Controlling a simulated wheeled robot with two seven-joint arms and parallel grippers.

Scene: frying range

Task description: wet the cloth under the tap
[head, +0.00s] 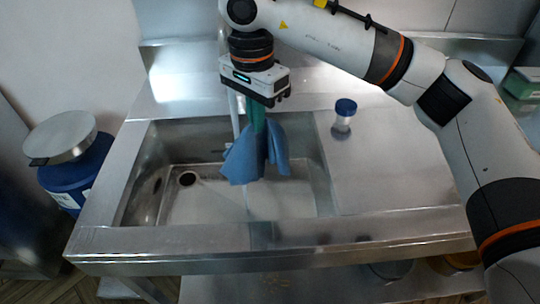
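My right gripper (257,122) comes in from the upper right and points down over the steel sink (190,215). Its greenish fingers are closed on a blue cloth (243,160), which hangs in folds above the basin. A pale vertical strip (235,115) shows just left of the fingers; I cannot tell whether it is part of the tap or running water. The tap itself is mostly hidden behind my gripper and wrist. I cannot tell from here whether the cloth is wet. My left gripper is not in view.
A small clear jar with a blue lid (344,114) stands on the steel drainboard (385,165) right of the basin. A blue drum (80,175) with a metal lid stands left of the sink. The drainboard is otherwise clear.

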